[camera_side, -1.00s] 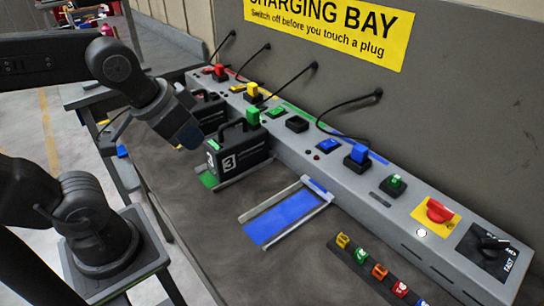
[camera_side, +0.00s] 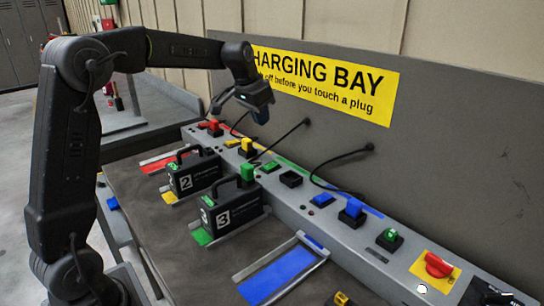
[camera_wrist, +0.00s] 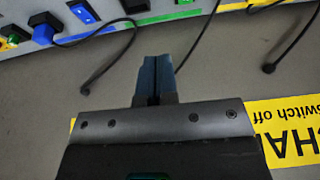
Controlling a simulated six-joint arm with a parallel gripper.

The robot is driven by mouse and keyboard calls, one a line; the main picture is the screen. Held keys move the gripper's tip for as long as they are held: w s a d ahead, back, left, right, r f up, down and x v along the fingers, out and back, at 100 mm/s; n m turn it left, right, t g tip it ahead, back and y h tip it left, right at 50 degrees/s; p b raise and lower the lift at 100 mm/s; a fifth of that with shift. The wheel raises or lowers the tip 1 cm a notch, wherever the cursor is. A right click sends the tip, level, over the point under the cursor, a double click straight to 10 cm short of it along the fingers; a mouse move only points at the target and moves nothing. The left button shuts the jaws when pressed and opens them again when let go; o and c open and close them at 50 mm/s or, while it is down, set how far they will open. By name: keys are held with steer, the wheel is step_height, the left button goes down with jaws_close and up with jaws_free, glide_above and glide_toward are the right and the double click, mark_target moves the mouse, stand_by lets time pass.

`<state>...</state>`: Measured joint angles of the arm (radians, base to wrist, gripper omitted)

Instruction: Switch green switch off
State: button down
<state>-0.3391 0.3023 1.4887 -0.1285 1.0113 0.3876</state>
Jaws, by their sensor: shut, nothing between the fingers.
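The green switch (camera_side: 270,167) sits on the grey power strip (camera_side: 310,220), between the green plug (camera_side: 247,172) and a black socket (camera_side: 291,179). Its on or off position is too small to tell. It shows partly at the top edge of the wrist view (camera_wrist: 183,2). My gripper (camera_side: 262,115) is raised in front of the yellow sign's left end, above the strip and apart from the switch. In the wrist view my gripper's blue fingers (camera_wrist: 155,62) are together with nothing between them.
Black cables rise from the plugs to the back panel. Chargers 2 (camera_side: 190,182) and 3 (camera_side: 235,212) stand in front of the strip. A blue switch (camera_side: 322,200), blue plug (camera_side: 352,210) and red stop button (camera_side: 438,265) lie to the right. An empty blue bay (camera_side: 282,275) is at the front.

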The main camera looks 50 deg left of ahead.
glide_above(270, 165)
steer(key=s, duration=0.3)
step_height(270, 165, down, 4)
steer(key=shift+r, duration=0.2)
steer(key=shift+w, duration=0.1)
steer(key=x, duration=0.4)
steer(key=s+x, duration=0.1)
steer(key=x, duration=0.9)
steer(key=shift+s+f, duration=0.15)
steer(key=shift+f, duration=0.05)
steer(key=shift+w+f, duration=0.25)
steer(key=shift+f, duration=0.3)
steer(key=shift+s+f, duration=0.1)
steer(key=shift+s, duration=0.85)
